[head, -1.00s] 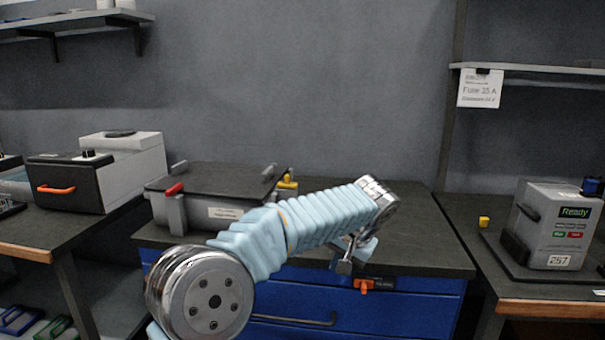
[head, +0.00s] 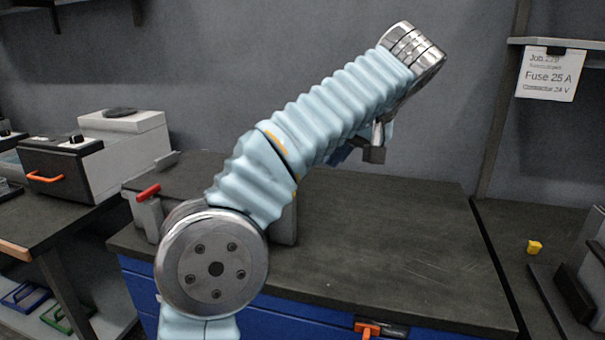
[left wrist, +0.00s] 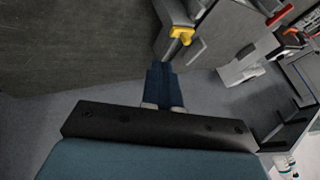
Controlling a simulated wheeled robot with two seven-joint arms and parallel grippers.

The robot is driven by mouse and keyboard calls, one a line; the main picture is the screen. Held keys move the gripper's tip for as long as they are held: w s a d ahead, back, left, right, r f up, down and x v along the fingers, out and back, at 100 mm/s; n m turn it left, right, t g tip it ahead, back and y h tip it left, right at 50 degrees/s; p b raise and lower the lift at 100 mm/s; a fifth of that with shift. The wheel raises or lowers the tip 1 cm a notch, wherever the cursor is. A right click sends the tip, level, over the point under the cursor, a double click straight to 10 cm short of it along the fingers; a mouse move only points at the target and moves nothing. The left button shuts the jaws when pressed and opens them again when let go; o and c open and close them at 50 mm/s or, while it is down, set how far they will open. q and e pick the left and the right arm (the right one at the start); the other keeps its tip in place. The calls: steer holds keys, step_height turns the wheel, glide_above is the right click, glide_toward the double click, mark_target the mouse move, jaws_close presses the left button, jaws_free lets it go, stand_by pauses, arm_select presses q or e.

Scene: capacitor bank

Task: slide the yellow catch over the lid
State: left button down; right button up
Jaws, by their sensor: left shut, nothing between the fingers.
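The yellow catch (left wrist: 181,34) shows in the left wrist view, on the side of a grey box (left wrist: 207,38). In the head view my arm hides the catch. There the box's dark lid (head: 192,172) and a red-handled catch (head: 148,193) show left of my arm. My left gripper (head: 345,152) is raised to the right of the box, partly hidden by its own arm. In the left wrist view its blue fingers (left wrist: 161,68) are together and empty, with their tips just short of the yellow catch in the picture. My right gripper is not in view.
The dark worktop (head: 400,235) is clear to the right of the box. A black-and-white unit with an orange handle (head: 45,178) stands on the left bench. A small yellow block (head: 534,247) lies on the right bench beside a grey device (head: 590,262).

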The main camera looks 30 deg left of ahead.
arm_select(q)
steer(key=w+a+f+b, duration=0.1)
steer(key=a+f+b, duration=0.1)
steer(key=a+f, duration=0.6)
steer(key=shift+w+a, duration=0.35)
steer(key=shift+a, duration=0.3)
steer(key=a, duration=0.1)
steer(key=s+a, duration=0.1)
steer(key=a, duration=0.1)
steer(key=shift+a, duration=0.15)
steer(key=shift+w, duration=0.1)
